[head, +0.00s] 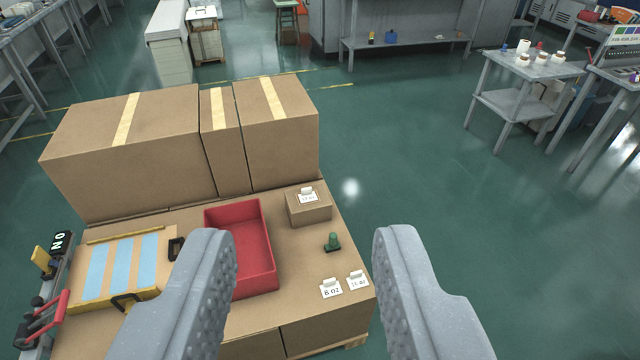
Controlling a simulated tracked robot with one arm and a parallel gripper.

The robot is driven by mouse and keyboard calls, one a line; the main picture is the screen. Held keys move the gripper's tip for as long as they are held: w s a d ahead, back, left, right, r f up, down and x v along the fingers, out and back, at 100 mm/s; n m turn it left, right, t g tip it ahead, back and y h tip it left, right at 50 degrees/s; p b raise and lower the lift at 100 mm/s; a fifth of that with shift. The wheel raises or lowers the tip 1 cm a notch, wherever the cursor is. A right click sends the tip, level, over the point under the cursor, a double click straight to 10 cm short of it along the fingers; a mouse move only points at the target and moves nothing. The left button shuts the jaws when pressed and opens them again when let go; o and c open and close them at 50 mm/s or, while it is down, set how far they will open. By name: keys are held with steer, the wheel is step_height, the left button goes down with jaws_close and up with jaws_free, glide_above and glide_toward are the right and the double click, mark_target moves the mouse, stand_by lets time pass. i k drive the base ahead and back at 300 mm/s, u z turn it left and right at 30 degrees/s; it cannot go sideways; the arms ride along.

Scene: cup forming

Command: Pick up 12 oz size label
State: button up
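A small white label (308,196), its print hard to read but seeming to be 12 oz, stands on top of a small cardboard box (309,211). Two other white labels lie nearer the front: one reads 8 oz (331,289), the other seems to read 16 oz (358,281). My gripper (305,255) is open and empty. Its two grey fingers stand wide apart at the bottom of the view, with the small box and the labels showing between them. The left finger hides part of the work surface.
A red open tray (270,262) and a small green peg-like item (332,242) are on the cardboard surface (300,310). Large taped boxes (130,150) stand behind. A yellow-framed panel with blue strips (122,266) is at left.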

mark_target(307, 195)
steer(key=z, duration=1.45)
steer(key=i, duration=2.8)
steer(key=u, duration=2.6)
